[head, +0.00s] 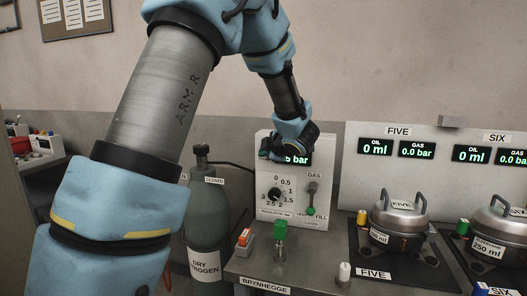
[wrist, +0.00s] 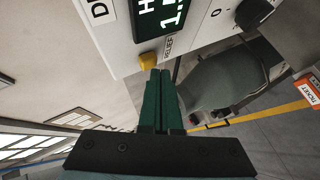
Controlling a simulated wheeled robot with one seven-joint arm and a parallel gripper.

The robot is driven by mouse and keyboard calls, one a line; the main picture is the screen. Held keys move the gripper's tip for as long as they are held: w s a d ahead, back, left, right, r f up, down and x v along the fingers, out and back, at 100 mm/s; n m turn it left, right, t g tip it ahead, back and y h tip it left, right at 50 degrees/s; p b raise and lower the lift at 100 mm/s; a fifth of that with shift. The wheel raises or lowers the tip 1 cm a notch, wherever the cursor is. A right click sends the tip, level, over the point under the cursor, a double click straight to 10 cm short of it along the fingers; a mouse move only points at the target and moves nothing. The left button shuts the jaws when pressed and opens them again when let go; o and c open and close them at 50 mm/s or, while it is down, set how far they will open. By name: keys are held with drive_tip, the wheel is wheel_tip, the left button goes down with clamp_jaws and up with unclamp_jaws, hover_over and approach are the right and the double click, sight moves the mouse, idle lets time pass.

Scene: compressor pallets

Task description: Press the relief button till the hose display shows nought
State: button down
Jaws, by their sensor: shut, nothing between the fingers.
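The yellow relief button (wrist: 148,61) sticks out of the white panel in the wrist view, beside a label reading RELIEF. The hose display (wrist: 157,14) shows green digits starting 1.5, cut off by the picture's edge. In the head view my gripper and wrist cover most of the hose display (head: 299,160), leaving ".5 bar" readable. My gripper (wrist: 162,72) is shut and empty, its green fingertips right by the button. I cannot tell whether they touch it. In the head view the button is hidden behind my gripper (head: 268,153).
The regulator panel (head: 263,215) carries a dial (head: 275,194) and a GAS lever (head: 312,195). A dry nitrogen cylinder (head: 207,225) stands left of it. A green-capped fitting (head: 280,232) and an orange-topped block (head: 244,238) stand in front. Pots (head: 402,222) sit on the right.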

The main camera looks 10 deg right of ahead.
drive_tip(key=shift+w+d, duration=0.25)
drive_tip(key=shift+w, duration=0.15)
idle(2.0)
drive_tip(key=shift+s+a, duration=0.45)
drive_tip(key=shift+s, duration=0.35)
drive_tip(key=shift+s, duration=0.1)
drive_tip(key=s+a, duration=0.1)
drive_tip(key=s, duration=0.1)
drive_tip(key=s+a+b, duration=0.1)
drive_tip(key=s, duration=0.1)
drive_tip(key=shift+s+a, duration=0.1)
drive_tip(key=shift+a, duration=0.1)
idle(0.3)
